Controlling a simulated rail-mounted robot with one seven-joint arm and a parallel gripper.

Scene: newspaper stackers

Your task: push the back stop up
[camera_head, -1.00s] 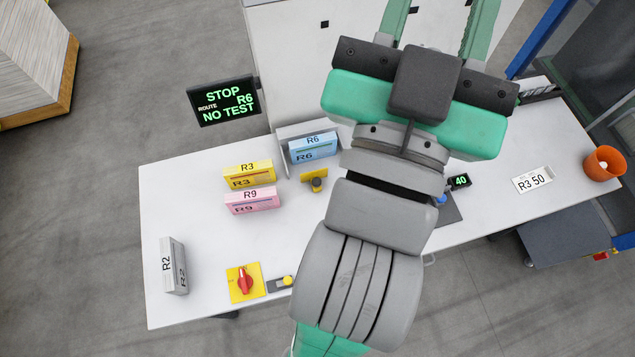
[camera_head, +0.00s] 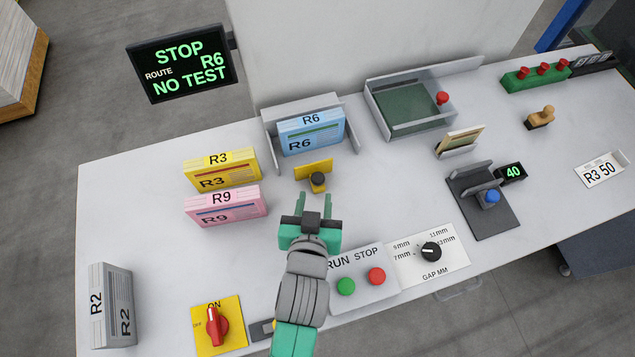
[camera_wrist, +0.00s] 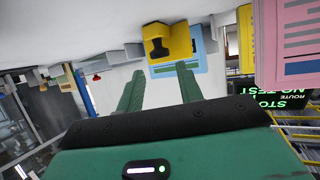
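In the wrist view, which is upside down, the yellow plate (camera_wrist: 170,41) is ahead of the open fingertips (camera_wrist: 160,68). A small gap seems to separate them, but contact is hard to judge. The blue R6 block (camera_head: 312,131) sits in a grey three-sided holder (camera_head: 270,123).
Yellow R3 (camera_head: 222,170) and pink R9 (camera_head: 226,207) blocks stand left of my gripper. The RUN/STOP panel (camera_head: 360,280) and gap dial (camera_head: 430,254) lie to the right. A red switch (camera_head: 216,328) is at front left. The table between the yellow plate and the grey tray (camera_head: 412,105) is clear.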

